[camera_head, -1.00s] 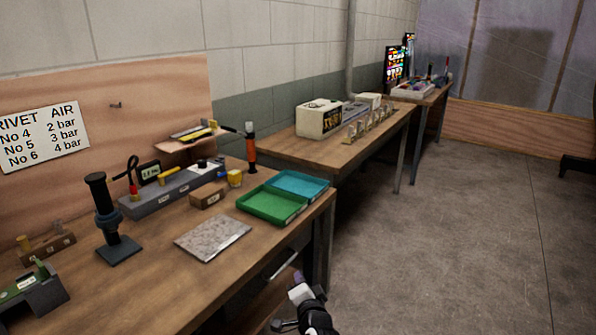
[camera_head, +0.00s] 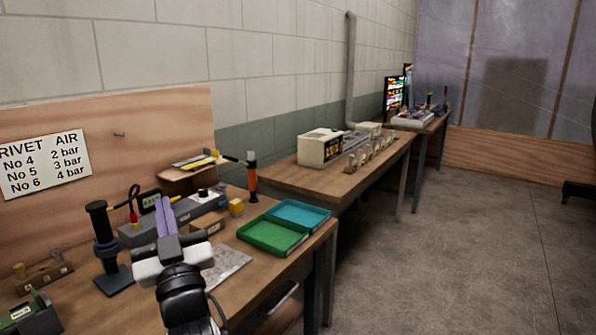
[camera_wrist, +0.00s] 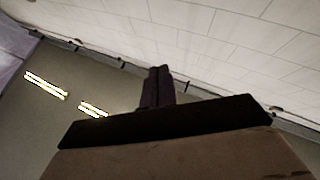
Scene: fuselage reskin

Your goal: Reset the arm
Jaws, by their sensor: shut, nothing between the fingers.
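My gripper (camera_head: 160,203) is raised in front of the near workbench (camera_head: 262,292) in the head view. Its purple fingers are together and point up, with nothing between them. In the head view it covers part of the grey block and the speckled plate behind it. In the wrist view the two dark fingers (camera_wrist: 157,86) stand side by side, against the ceiling and the pale block wall.
The near bench holds a black stand (camera_head: 108,250), a green tray (camera_head: 272,237), a teal tray (camera_head: 298,215), a speckled plate (camera_head: 228,263) and an orange-handled tool (camera_head: 252,180). A second bench (camera_head: 325,182) stands behind.

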